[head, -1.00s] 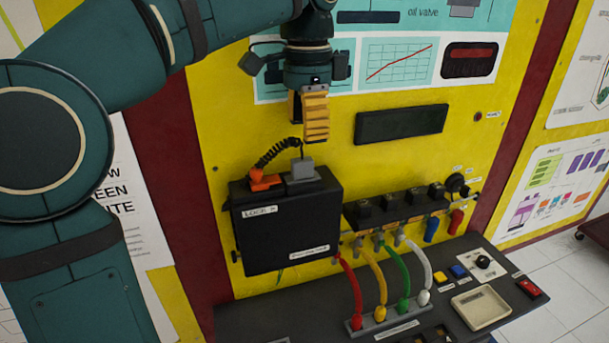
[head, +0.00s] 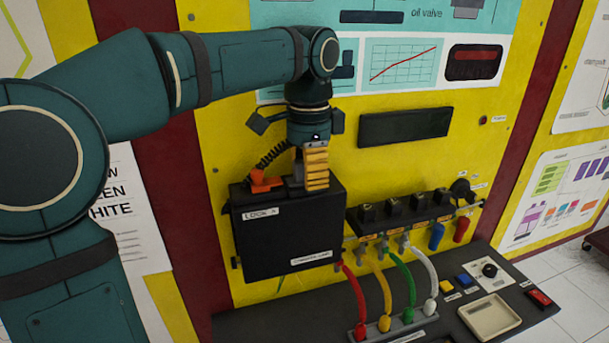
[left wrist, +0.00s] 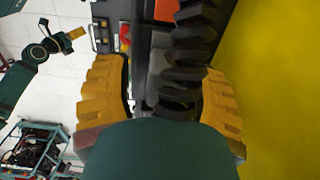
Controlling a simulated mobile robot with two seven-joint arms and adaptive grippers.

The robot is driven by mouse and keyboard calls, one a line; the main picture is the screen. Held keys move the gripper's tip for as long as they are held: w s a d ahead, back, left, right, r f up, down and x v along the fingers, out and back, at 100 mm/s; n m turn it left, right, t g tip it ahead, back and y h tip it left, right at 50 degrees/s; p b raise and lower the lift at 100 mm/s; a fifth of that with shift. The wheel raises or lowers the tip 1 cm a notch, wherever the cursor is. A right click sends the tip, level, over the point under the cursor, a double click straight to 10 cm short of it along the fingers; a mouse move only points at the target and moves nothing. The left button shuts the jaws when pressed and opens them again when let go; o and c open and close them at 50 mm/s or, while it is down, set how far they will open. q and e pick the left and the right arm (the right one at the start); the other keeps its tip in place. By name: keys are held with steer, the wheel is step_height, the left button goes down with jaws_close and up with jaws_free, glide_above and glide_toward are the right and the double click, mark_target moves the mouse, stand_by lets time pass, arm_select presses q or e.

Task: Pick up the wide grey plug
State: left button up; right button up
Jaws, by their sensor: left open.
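The wide grey plug (head: 292,187) sits on top of the black box (head: 290,232), mostly hidden behind my left gripper (head: 312,178) in the head view. The fingers are apart, and I cannot tell whether either touches the plug. My right gripper (left wrist: 70,36) shows small at the upper left of the left wrist view; its opening is unclear.
An orange plug (head: 265,182) with the black coiled cord (head: 272,158) stands just left of the grey plug. The yellow panel (head: 390,170) rises close behind. Coloured hoses (head: 400,275) curve down to the dark console (head: 465,285) at the right.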

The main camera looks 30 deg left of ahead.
arm_select(q)
jaws_close()
